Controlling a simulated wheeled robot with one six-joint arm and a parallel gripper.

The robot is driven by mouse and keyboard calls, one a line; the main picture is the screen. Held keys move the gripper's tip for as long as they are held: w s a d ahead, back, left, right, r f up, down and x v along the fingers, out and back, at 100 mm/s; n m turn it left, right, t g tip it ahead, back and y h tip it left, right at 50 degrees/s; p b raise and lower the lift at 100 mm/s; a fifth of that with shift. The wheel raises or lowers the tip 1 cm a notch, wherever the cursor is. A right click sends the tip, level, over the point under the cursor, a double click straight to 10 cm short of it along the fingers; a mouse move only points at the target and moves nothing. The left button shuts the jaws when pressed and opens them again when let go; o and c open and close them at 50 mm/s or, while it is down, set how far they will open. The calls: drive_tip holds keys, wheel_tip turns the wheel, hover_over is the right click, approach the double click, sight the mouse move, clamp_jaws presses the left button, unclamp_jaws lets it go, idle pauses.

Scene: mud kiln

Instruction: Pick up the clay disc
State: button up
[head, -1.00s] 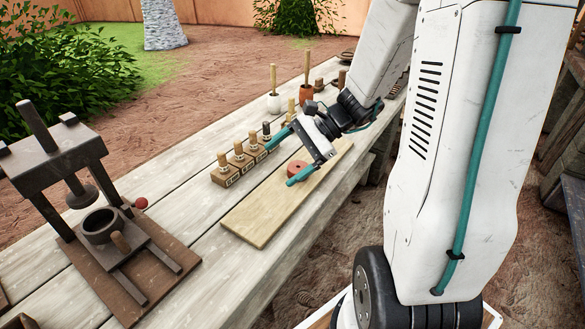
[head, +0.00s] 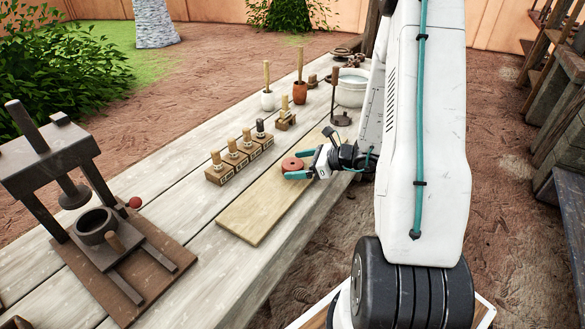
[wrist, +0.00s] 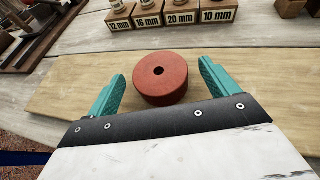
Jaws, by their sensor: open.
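The clay disc (head: 292,164) is a thick reddish-brown round with a small hole in its top centre. It lies on a pale wooden board (head: 250,220) on the bench. The disc also shows in the wrist view (wrist: 161,78), with the board (wrist: 70,78) under it. My gripper (head: 300,169) is open, low over the board. In the wrist view my gripper (wrist: 160,80) has its two teal fingers on either side of the disc, with visible gaps. The disc lies between and partly beyond the fingertips, and nothing is held.
Wooden blocks with pegs (head: 238,158), labelled in mm in the wrist view, stand behind the board. A dark press (head: 85,190) stands at left.

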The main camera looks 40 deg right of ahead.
drive_tip(key=shift+x, duration=1.15)
drive_tip(key=c, duration=1.2)
drive_tip(key=shift+r, duration=0.1)
